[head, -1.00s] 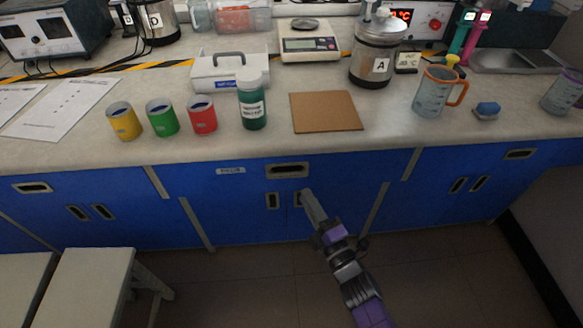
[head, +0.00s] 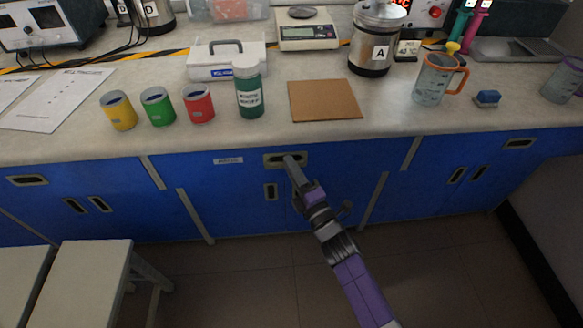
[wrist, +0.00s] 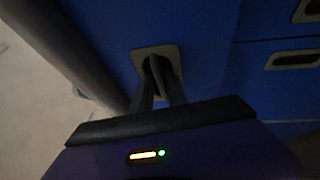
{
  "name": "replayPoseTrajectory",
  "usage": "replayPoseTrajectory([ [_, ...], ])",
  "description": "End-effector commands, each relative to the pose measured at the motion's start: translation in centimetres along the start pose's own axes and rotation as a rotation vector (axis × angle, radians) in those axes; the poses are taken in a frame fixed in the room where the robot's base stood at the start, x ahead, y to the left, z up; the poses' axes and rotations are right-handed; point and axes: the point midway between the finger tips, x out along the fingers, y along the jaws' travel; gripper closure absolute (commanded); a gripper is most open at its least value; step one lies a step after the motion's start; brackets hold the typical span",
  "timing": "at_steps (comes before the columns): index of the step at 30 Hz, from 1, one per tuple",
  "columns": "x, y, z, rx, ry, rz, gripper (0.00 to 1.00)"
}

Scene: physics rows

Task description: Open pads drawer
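The blue drawer front (head: 330,160) below the counter carries a small white label (head: 228,161), too small to read, and a recessed handle (head: 270,160) with a pale frame. The front looks flush with the cabinet. My gripper (head: 290,160) reaches up from below, its tips at this handle. In the wrist view the fingers (wrist: 157,70) point into the dark recess of the pale handle plate (wrist: 138,54). The tips are dark there, so their gap and any grip on the handle's edge are unclear.
Cabinet doors with recessed handles (head: 270,191) lie below the drawer. The counter (head: 400,120) above holds colored cups, a green-labelled bottle (head: 249,92), a brown board (head: 324,100) and a jug (head: 435,80). White stools (head: 90,265) stand at lower left. Floor right of my arm is clear.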

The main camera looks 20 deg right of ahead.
Motion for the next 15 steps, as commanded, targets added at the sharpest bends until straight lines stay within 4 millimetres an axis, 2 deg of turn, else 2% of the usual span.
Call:
replayPoseTrajectory([
  [6,0.05,0.0,-0.01,0.001,0.0,0.0,0.81],
  [7,0.05,0.0,-0.01,0.001,0.0,0.0,0.83],
  [9,0.04,0.0,-0.01,0.001,0.0,0.0,0.97],
  [10,0.04,0.0,0.0,0.001,0.0,0.0,1.0],
  [15,0.03,-0.01,0.0,0.001,0.0,0.0,1.0],
])
